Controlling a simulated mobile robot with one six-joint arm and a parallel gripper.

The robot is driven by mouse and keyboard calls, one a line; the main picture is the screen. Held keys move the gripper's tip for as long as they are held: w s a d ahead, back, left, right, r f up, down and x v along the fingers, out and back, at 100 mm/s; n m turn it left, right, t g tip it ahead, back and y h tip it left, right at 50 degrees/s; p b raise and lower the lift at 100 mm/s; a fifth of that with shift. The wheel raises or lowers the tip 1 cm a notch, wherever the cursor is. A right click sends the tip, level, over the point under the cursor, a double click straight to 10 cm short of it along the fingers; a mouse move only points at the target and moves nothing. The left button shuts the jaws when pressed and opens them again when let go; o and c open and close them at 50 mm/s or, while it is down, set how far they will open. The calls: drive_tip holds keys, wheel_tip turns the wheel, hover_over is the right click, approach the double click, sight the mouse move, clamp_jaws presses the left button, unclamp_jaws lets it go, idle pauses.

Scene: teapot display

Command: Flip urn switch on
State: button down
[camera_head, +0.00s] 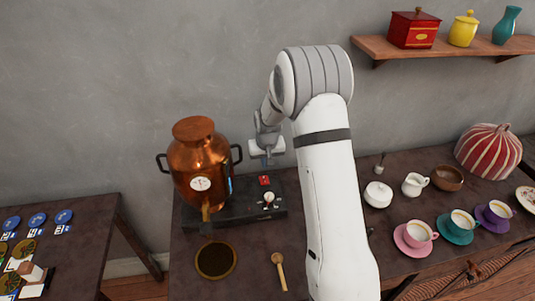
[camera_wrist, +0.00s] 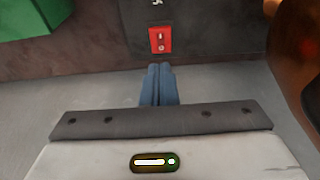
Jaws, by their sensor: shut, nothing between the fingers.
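The copper urn (camera_head: 198,160) stands on a dark base (camera_head: 232,212) on the table, with a round white dial on its front and a spigot below. The red switch (camera_head: 264,180) is on the right part of that base, beside a pale knob (camera_head: 268,197). In the wrist view the red switch (camera_wrist: 160,40) lies just beyond my fingertips, with a small gap in the picture. My gripper (camera_head: 266,158) is above and behind the switch, right of the urn. Its blue fingers (camera_wrist: 158,70) are together and empty. The switch's position is too small to tell for certain.
A round dark mat (camera_head: 215,260) and a wooden spoon (camera_head: 279,270) lie in front. Right of my arm are a white sugar bowl (camera_head: 378,194), a creamer (camera_head: 415,184) and cups on saucers. A shelf (camera_head: 385,46) hangs on the wall at upper right.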

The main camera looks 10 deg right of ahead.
drive_tip(key=p, duration=0.1)
hover_over(266, 182)
wheel_tip(266, 182, down, 6)
drive_tip(key=shift+s+r, duration=0.1)
drive_tip(key=shift+s+a+f+p, duration=0.1)
drive_tip(key=shift+f+p, duration=0.2)
drive_tip(key=shift+f, duration=0.45)
drive_tip(key=shift+s+f+b, duration=0.2)
drive_tip(key=shift+f+b, duration=0.5)
drive_tip(key=shift+b, duration=0.45)
drive_tip(key=shift+s+r, duration=0.1)
drive_tip(key=shift+r, duration=0.05)
drive_tip(key=shift+w+r, duration=0.3)
drive_tip(key=shift+w, duration=0.45)
drive_tip(key=shift+r, duration=0.15)
